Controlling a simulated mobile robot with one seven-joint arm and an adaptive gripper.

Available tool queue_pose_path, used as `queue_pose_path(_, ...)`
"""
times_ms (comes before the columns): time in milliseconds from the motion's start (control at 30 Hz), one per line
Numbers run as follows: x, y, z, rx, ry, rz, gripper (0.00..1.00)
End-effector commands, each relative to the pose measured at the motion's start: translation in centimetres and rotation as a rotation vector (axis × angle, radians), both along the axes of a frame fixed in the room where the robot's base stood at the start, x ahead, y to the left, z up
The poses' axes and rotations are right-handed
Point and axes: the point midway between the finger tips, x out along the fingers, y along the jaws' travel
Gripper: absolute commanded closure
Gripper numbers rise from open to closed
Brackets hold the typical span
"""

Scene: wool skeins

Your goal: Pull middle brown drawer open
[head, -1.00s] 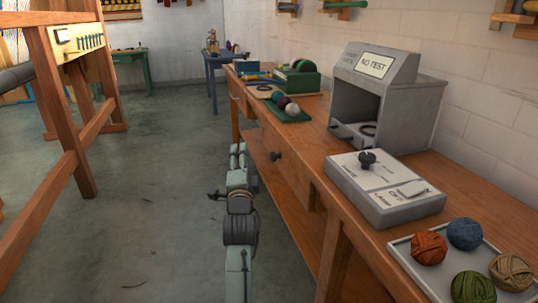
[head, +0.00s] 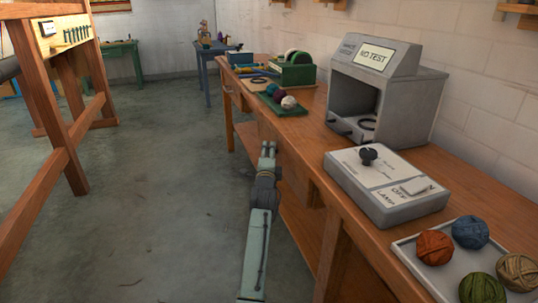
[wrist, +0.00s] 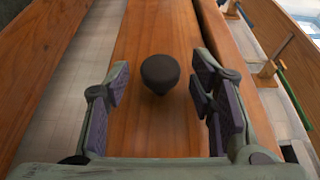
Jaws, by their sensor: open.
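The brown drawer front (wrist: 156,28) fills the middle of the wrist view, with a dark round knob (wrist: 160,70) on it. My gripper (wrist: 161,98) is open, with one finger on each side of the knob and a gap to both; neither pad appears to touch it. In the head view my gripper (head: 268,150) is at the front of the wooden bench, by the drawer front (head: 302,183). The drawer looks flush with the bench. My gripper and arm partly hide the knob area in the head view.
The bench top (head: 299,128) carries a grey test booth (head: 408,105), a switch box (head: 385,187), a tray (head: 408,245) of wool balls and a green mat (head: 291,112) with more balls. Open floor (head: 165,200) lies left of the bench. A wooden frame (head: 62,150) stands further left.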

Motion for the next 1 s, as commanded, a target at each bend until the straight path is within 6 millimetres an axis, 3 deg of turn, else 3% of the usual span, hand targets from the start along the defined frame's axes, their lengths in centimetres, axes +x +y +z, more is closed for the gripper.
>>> queue_pose_path(367,0.63,-0.07,0.04,-0.001,-0.001,0.0,0.5)
queue_pose_path(1000,0.6,-0.05,0.0,-0.001,-0.001,0.0,0.92)
